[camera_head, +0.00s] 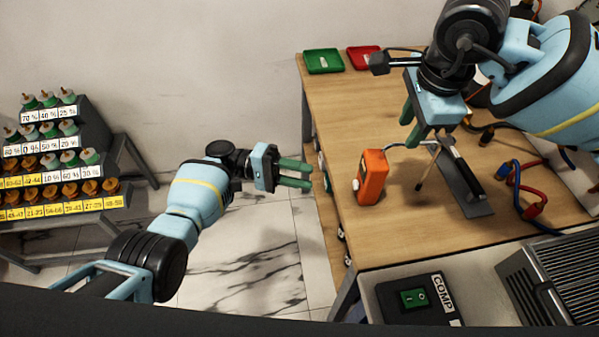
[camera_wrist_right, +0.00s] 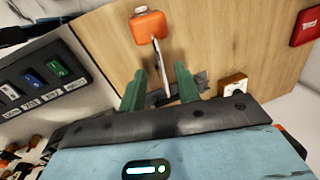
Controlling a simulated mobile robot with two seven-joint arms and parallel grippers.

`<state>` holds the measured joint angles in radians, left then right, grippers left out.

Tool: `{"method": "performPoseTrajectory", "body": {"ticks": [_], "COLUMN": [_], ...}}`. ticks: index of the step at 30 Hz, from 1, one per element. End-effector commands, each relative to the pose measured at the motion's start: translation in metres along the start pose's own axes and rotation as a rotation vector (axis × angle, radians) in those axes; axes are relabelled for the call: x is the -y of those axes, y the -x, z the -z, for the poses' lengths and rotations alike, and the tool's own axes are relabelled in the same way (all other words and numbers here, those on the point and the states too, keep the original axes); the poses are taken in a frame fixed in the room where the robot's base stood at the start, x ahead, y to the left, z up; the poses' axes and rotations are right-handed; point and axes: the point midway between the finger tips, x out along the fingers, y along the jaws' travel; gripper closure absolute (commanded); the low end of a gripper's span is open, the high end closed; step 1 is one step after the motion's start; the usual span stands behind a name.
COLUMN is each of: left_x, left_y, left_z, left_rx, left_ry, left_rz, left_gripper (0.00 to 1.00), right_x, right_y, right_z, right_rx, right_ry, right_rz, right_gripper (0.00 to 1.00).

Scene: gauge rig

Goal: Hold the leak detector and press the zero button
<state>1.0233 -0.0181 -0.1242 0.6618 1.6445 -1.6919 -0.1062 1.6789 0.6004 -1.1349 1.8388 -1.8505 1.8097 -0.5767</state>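The orange leak detector (camera_head: 371,177) stands upright on the wooden bench near its left edge; its orange top also shows in the right wrist view (camera_wrist_right: 149,25). A pale lead runs from it toward a dark stand (camera_head: 465,192). I cannot make out the zero button. My left gripper (camera_head: 309,173) is open and empty, left of the detector and beyond the bench edge. My right gripper (camera_head: 416,137) points down above the bench, right of the detector. In the right wrist view its green fingers (camera_wrist_right: 160,90) are apart, with nothing clearly held between them.
Green (camera_head: 323,61) and red (camera_head: 364,58) trays lie at the back of the bench. Red and blue hoses (camera_head: 525,190) lie at right. A COMP switch box (camera_head: 414,298) stands in front.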

Motion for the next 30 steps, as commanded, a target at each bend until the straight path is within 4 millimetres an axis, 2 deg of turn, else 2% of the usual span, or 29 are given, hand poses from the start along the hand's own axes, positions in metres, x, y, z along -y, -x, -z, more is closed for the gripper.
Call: {"method": "performPoseTrajectory", "body": {"ticks": [8,21,30], "left_x": [-0.004,-0.003,-0.003], "left_y": [0.0,0.0,0.0], "left_z": [0.0,0.001,0.001], "left_rx": [0.005,0.004,0.004], "left_ry": [-0.002,-0.002,-0.002], "left_rz": [-0.009,-0.007,-0.007], "left_gripper": [0.64,0.64,0.64], "right_x": [0.0,-0.001,0.0], "right_y": [-0.004,-0.06,-0.078], "right_z": [0.0,0.0,0.0], "right_rx": [0.0,-0.001,0.0], "right_ry": [0.0,-0.001,0.0], "right_rz": [-0.001,-0.003,-0.001], "right_gripper": [0.67,0.67,0.67]}}
